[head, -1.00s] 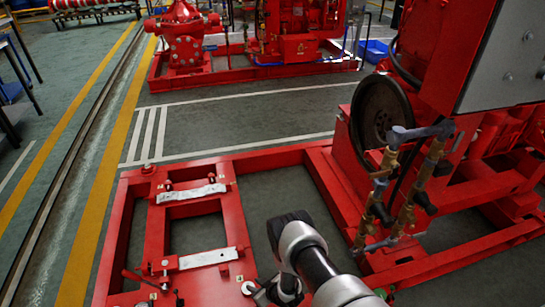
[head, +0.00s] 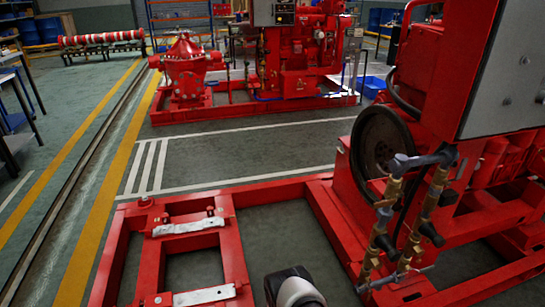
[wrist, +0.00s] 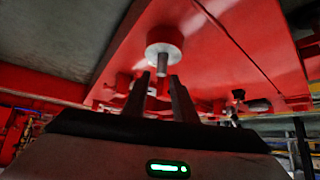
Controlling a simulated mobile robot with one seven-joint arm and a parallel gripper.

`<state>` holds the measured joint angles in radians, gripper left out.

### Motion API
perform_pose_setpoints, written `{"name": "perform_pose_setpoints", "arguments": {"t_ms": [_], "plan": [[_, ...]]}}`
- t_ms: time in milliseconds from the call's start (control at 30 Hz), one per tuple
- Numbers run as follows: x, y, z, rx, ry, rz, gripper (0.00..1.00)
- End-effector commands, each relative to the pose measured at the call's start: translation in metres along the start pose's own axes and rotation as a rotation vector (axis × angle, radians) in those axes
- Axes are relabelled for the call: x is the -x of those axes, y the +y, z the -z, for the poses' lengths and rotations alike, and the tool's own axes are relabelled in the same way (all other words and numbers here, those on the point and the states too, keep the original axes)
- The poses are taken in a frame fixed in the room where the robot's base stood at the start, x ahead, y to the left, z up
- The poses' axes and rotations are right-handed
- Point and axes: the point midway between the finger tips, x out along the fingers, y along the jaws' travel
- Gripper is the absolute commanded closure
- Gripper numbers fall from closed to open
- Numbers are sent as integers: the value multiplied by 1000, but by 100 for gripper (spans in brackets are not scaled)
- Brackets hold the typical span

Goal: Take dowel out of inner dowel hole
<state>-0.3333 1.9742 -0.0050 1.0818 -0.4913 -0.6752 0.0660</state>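In the wrist view a grey metal dowel (wrist: 162,66) sticks out of a round, pale collar (wrist: 164,45) on the red frame. Its free end is towards my gripper. The dowel hole itself is hidden. My gripper (wrist: 160,77) has its two dark fingers apart, with a gap between them. The dowel's end shows at the fingertips, roughly centred between them; I cannot tell whether it is inside the gap or just beyond it. In the head view my gripper and the dowel are not visible.
In the head view the red base frame (head: 232,238) carries two pale metal plates (head: 188,227). A red engine with a dark flywheel (head: 383,143) and brass-fitted pipes (head: 385,225) stands at right. Another pumpset (head: 187,72) is behind. The floor between (head: 230,160) is clear.

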Motion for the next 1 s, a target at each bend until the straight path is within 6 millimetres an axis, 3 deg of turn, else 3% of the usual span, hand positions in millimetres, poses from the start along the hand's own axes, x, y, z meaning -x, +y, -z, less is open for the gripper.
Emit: {"name": "perform_pose_setpoints", "arguments": {"t_ms": [633, 667, 800, 1000], "plan": [[0, 0, 0, 1, 0, 0, 75], [0, 0, 0, 1, 0, 0, 77], [0, 0, 0, 1, 0, 0, 100], [0, 0, 1, 1, 1, 0, 100]]}}
